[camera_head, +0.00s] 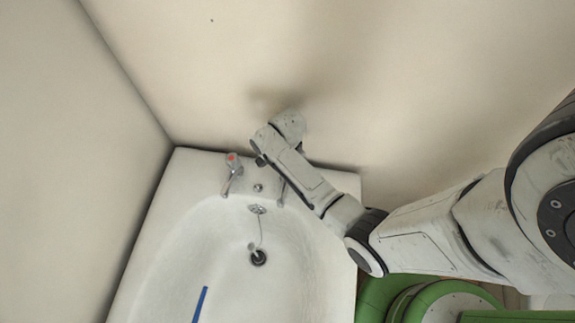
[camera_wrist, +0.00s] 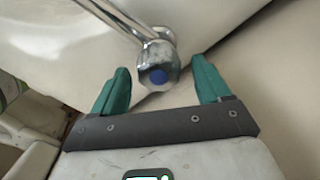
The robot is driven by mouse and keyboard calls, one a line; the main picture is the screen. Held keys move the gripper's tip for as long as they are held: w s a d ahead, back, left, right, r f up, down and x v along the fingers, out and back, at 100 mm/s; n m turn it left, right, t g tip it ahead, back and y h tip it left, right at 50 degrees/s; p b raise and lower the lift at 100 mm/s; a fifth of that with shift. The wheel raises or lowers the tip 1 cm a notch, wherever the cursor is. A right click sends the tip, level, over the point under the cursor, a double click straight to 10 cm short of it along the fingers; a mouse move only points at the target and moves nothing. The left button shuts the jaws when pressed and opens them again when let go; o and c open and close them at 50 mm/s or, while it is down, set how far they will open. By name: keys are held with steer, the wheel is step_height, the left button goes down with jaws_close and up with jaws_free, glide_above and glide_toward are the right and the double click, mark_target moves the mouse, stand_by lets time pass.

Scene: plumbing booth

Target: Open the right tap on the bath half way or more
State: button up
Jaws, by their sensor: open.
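The white bath (camera_head: 170,215) has a left tap with a red mark (camera_head: 232,170) on its far rim. The right tap is mostly hidden behind my arm in the head view; only its chrome spout (camera_head: 282,192) shows. In the wrist view the right tap's chrome handle with a blue mark (camera_wrist: 158,72) lies between the tips of my gripper (camera_wrist: 160,82). The two green fingers stand open on either side of it, with a gap visible at each side. In the head view my gripper is hidden behind my own wrist.
A blue strip (camera_head: 200,304) lies in the bath near the front. A plug hole (camera_head: 258,258) with a chain is in the bath's floor. A wall (camera_head: 350,80) rises close behind the taps, and another wall (camera_head: 70,150) stands along the left.

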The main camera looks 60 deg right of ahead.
steer(key=shift+f, duration=0.4)
steer(key=c, duration=1)
steer(key=shift+o, duration=0.2)
